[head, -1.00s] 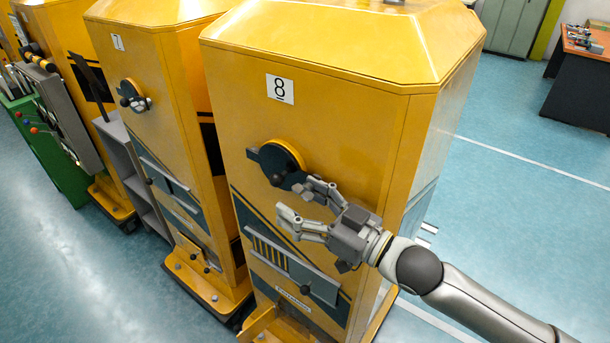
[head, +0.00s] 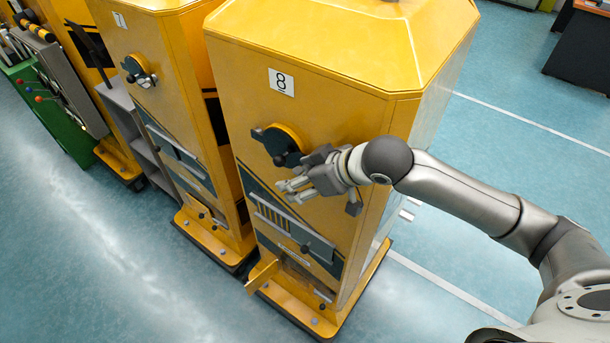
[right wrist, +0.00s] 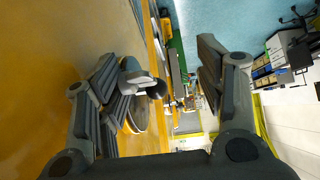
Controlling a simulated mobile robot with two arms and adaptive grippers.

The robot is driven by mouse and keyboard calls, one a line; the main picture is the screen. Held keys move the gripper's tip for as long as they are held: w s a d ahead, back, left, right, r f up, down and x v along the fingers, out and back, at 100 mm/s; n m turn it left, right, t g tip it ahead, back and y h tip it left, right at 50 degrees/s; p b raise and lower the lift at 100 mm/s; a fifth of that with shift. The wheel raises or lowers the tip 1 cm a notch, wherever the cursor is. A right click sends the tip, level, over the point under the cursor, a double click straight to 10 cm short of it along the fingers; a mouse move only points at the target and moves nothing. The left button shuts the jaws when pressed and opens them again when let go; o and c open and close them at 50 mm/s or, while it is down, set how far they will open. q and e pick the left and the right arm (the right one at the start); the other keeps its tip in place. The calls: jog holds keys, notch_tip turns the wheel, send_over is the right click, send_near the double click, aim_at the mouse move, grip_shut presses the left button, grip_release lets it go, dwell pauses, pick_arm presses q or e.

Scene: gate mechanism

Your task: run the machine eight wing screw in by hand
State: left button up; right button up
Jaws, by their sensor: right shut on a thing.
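The wing screw (head: 282,145) is a dark piece with knobbed wings on a round yellow mount, on machine eight's front below its number label (head: 281,82). In the right wrist view the wing screw (right wrist: 137,82) lies close against the left-hand finger. My left gripper is not in view.
Machine seven (head: 160,100) stands to the left, with a grey shelf (head: 133,150) and green cabinet (head: 62,115) beyond. Below the screw are a slotted panel (head: 285,230) and a protruding yellow flap (head: 263,275). Open blue floor (head: 500,150) lies to the right.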

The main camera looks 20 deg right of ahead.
jog(key=shift+s+a+f+g+h, duration=0.1)
jog(key=shift+s+a+g+h, duration=0.2)
jog(key=shift+a+g, duration=0.3)
jog(key=shift+w+d, duration=0.35)
jog(key=shift+d, duration=0.4)
jog(key=shift+c, duration=1.1)
jog(key=shift+w+d, duration=0.55)
jog(key=shift+w, duration=0.05)
